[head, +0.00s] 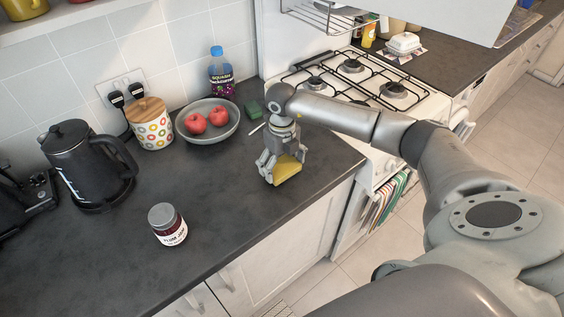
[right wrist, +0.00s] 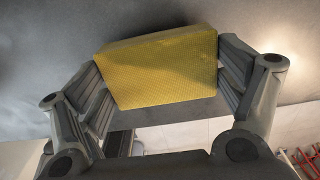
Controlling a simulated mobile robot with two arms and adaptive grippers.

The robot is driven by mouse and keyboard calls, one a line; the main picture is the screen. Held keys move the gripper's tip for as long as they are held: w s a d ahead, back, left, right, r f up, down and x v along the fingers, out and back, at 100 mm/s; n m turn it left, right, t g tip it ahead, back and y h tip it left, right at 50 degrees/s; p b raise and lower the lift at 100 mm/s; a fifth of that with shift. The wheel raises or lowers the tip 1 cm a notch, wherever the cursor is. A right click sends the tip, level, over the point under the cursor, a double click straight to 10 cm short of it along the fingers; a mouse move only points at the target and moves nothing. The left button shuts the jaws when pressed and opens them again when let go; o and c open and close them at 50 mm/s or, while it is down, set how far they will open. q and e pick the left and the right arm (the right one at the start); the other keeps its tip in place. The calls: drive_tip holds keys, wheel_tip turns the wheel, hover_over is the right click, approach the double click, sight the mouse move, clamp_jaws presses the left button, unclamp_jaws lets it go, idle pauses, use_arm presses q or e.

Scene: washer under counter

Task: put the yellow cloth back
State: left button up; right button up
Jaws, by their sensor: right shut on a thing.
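Whether the cloth's underside touches the counter I cannot tell. My left gripper is not in view.
A plum jam jar (head: 167,225) stands at the counter's front. Behind are a black kettle (head: 88,165), a dotted canister (head: 151,126), a bowl (head: 207,137) with red apples, a blue-capped bottle (head: 220,74) and a green sponge (head: 253,109). The stove (head: 430,105) is right. Middle counter is clear.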

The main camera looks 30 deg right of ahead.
drive_tip(key=shift+f, duration=0.55)
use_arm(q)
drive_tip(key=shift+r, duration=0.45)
use_arm(e)
drive_tip(key=shift+f, duration=0.1)
drive_tip(key=shift+f, duration=0.15)
drive_tip(key=o, duration=0.8)
drive_tip(key=shift+c, duration=0.2)
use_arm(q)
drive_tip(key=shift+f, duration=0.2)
